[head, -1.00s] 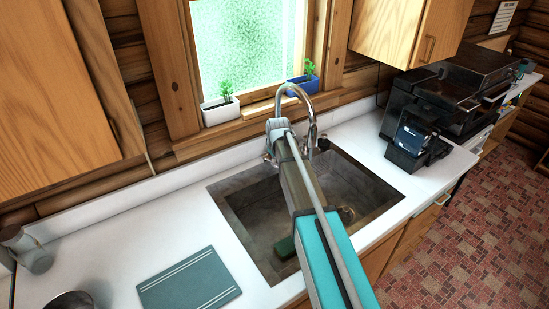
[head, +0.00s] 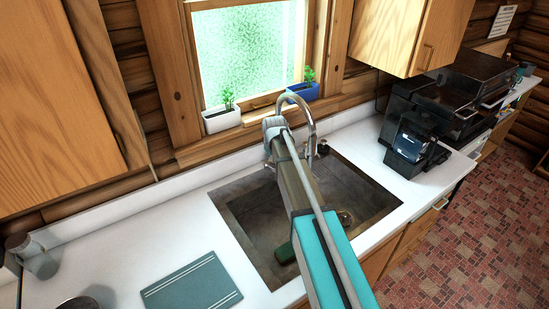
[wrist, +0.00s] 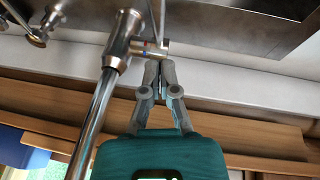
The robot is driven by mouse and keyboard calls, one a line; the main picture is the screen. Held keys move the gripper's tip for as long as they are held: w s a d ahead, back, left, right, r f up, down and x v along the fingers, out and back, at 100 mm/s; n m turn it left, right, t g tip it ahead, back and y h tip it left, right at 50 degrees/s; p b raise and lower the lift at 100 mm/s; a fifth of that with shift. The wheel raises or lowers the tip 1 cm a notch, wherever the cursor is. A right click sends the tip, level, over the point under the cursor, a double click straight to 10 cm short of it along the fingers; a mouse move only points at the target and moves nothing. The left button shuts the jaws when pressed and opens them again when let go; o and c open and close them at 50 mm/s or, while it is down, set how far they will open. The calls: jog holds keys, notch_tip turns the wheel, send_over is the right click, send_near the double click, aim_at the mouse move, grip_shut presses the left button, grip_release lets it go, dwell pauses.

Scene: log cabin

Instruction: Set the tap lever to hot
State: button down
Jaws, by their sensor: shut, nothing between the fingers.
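The chrome tap (head: 310,112) rises behind the sink, with its curved spout beside the end of my arm. In the wrist view its body (wrist: 126,38) is at upper left, with the pipe running down the picture. A short tap lever (wrist: 152,49) sticks out to the right of the body, with a small red and blue mark near its base. My gripper (wrist: 162,66) is shut and empty, its fingertips right at the lever; I cannot tell whether they touch. In the head view my arm hides the fingers and the lever.
The sink (head: 262,225) lies below my arm, with a green thing inside. A white planter (head: 221,117) and a blue planter (head: 304,87) stand on the windowsill. A black coffee machine (head: 410,143) is at right. A teal board (head: 192,280) lies on the left counter.

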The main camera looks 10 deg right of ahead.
jog(key=s+p+v, duration=0.1)
jog(key=p+v, duration=0.7)
jog(key=v, duration=0.2)
jog(key=shift+d, duration=0.2)
jog(key=shift+f, duration=0.15)
dwell(0.5)
jog(key=s+f+m+g+b, duration=0.2)
jog(key=s+f+b, duration=0.4)
jog(key=s, duration=0.7)
jog(key=s+f+m+g+b, duration=0.1)
jog(key=s+f+m+b, duration=0.2)
jog(key=s, duration=1)
notch_tip(320, 180, down, 4)
jog(key=b, duration=0.3)
jog(key=shift+d+f+m+g, duration=0.25)
jog(key=shift+d+m+g, duration=0.1)
jog(key=shift+m+g, duration=0.05)
